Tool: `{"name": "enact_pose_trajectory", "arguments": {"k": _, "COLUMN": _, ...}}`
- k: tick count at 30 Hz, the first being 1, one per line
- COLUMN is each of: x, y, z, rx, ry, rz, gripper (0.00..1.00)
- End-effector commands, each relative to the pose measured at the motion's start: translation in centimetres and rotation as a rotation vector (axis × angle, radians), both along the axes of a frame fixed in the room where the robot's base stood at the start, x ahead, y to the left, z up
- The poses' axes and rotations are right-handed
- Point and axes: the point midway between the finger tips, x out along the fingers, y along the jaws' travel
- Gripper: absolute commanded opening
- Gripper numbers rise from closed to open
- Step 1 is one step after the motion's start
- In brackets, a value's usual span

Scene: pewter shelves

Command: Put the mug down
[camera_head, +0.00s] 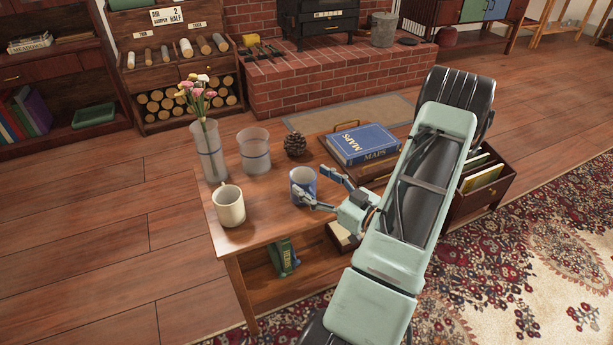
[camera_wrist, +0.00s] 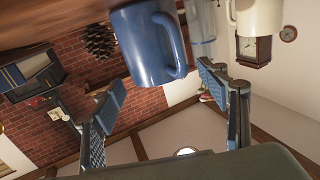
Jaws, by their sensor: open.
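A blue mug (camera_head: 302,181) stands on the wooden side table (camera_head: 258,232), close to its front part. In the wrist view, which is upside down, the blue mug (camera_wrist: 150,45) hangs from the top between and beyond the two spread fingers (camera_wrist: 161,84). Its handle points right there, close to one finger; I cannot tell whether they touch. A cream mug (camera_head: 229,206) stands at the table's left and also shows in the wrist view (camera_wrist: 256,14).
A glass vase with flowers (camera_head: 209,150), an empty glass (camera_head: 254,151), a pinecone (camera_head: 295,144) and a blue maps book (camera_head: 361,144) on a tray stand behind the mugs. Bare tabletop lies in front of the blue mug. A green book (camera_head: 284,257) is on the lower shelf.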

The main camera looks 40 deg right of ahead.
Motion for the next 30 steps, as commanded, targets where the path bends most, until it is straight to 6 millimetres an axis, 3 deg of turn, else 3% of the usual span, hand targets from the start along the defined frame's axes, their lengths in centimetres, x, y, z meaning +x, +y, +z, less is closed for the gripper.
{"name": "enact_pose_trajectory", "arguments": {"k": 6, "x": -4.9, "y": -0.9, "z": 0.1, "rx": 0.002, "ry": 0.001, "rz": -0.005, "gripper": 0.68}}
{"name": "enact_pose_trajectory", "arguments": {"k": 12, "x": -8.0, "y": -1.3, "z": 0.1, "rx": 0.0, "ry": 0.0, "rz": -0.002, "gripper": 0.68}}
{"name": "enact_pose_trajectory", "arguments": {"k": 18, "x": -9.0, "y": -1.4, "z": 0.0, "rx": 0.001, "ry": -0.001, "rz": 0.0, "gripper": 0.68}}
{"name": "enact_pose_trajectory", "arguments": {"k": 30, "x": -9.0, "y": -1.4, "z": 0.0, "rx": 0.001, "ry": -0.001, "rz": 0.0, "gripper": 0.68}}
